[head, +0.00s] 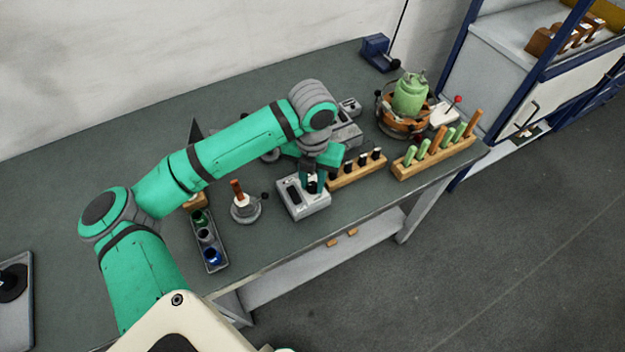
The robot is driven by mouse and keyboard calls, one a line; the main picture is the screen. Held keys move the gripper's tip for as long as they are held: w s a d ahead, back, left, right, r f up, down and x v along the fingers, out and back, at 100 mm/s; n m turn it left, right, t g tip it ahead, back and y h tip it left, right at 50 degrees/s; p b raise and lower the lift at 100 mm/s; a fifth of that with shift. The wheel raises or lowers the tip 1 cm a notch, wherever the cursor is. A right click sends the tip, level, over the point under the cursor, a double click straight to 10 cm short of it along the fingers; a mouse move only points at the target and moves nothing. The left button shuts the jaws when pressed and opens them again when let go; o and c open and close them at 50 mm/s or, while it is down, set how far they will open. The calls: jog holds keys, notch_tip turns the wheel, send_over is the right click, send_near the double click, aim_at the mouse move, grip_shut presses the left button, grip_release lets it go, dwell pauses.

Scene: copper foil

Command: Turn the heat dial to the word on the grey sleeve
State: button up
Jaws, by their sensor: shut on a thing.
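My gripper (313,186) points down over a small light-grey box (308,209) near the front edge of the bench. Its fingers are shut on a small dark knob on top of the box, which looks like the heat dial. The fingers hide most of the knob, so its pointer direction cannot be told. A dark patch shows on the box top left of the fingers. Any words around the dial are too small to read. I cannot pick out the grey sleeve or its word for certain in the head view.
A wooden rack with black-topped tools (357,173) stands just right of the box, and a rack with green handles (435,158) farther right. A grey stand with a brown handle (243,208) and a tray of coloured pots (207,242) are left. A green canister (410,96) stands behind.

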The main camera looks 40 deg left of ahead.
jog(key=m, duration=0.4)
jog(key=shift+a, duration=0.1)
jog(key=m, duration=0.4)
jog(key=shift+m, duration=0.3)
jog(key=m, duration=0.4)
jog(key=shift+m, duration=0.3)
jog(key=m, duration=0.4)
jog(key=shift+m, duration=0.3)
jog(key=o, duration=1)
jog(key=shift+o, duration=0.2)
